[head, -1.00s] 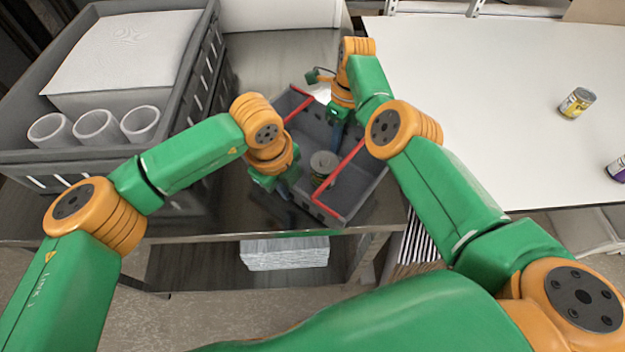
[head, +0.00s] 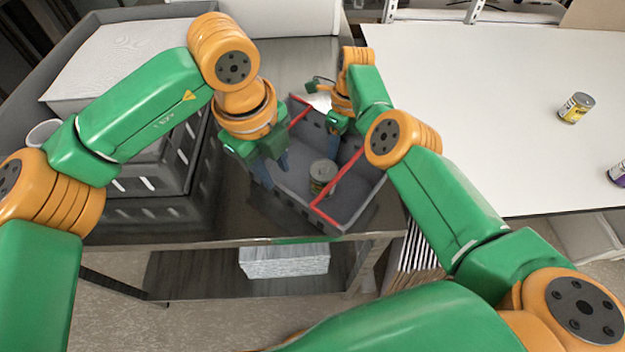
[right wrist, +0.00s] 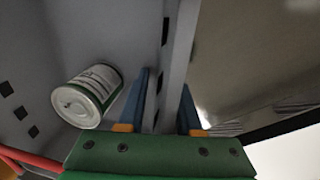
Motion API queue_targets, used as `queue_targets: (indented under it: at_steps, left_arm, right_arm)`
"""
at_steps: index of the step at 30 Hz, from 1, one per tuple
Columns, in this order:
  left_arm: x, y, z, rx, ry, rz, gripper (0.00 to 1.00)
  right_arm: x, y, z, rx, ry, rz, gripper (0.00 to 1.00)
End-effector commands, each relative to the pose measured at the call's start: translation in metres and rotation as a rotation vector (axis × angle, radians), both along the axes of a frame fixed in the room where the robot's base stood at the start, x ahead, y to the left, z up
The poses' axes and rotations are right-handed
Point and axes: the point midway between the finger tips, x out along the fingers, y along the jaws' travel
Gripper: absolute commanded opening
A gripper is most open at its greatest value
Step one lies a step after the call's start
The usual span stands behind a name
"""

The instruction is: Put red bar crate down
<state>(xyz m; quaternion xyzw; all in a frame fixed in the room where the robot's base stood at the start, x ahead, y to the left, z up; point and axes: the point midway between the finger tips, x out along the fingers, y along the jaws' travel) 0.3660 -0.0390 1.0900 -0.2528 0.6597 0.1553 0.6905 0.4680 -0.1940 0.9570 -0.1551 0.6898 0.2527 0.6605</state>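The grey crate with red bars (head: 352,208) sits on the dark metal table, turned at an angle. A can with a green and white label (head: 322,176) stands inside it; it also shows in the right wrist view (right wrist: 88,97). My left gripper (head: 272,168) is over the crate's left side, its two blue fingers apart; contact with the wall cannot be told. My right gripper (right wrist: 165,105) has its fingers apart on either side of the crate's wall (right wrist: 178,50), with a gap visible. In the head view its fingers are partly hidden at the crate's far right side.
A large grey crate (head: 185,150) with white cups and a white package stands left. A white table (head: 480,100) at right holds a yellow-labelled can (head: 576,108) and a purple one (head: 618,173). White stacked material (head: 284,257) lies on the lower shelf.

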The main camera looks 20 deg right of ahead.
Motion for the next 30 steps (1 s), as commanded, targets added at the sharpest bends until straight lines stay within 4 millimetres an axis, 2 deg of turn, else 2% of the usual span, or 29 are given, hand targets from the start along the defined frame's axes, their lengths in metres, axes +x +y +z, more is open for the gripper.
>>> queue_targets:
  at_steps: [4,9,13,18,30]
  left_arm:
    - [-0.001,0.001,0.008,-0.001,0.001,0.000,0.34]
    - [-0.001,0.001,0.007,-0.001,0.001,0.000,0.34]
    - [-0.001,0.001,0.007,-0.001,0.001,0.000,0.34]
    - [-0.001,0.001,0.007,-0.001,0.001,0.000,0.34]
    - [-0.002,0.000,0.007,-0.003,0.003,-0.005,0.34]
  right_arm:
    - [0.002,-0.001,0.012,0.000,-0.004,0.000,0.34]
    - [0.005,-0.007,0.054,0.000,-0.005,-0.001,0.34]
    - [0.005,-0.008,0.068,0.000,-0.003,0.003,0.34]
    - [0.005,-0.009,0.075,0.001,-0.001,0.000,0.34]
    - [0.005,-0.008,0.075,0.005,-0.003,0.003,0.34]
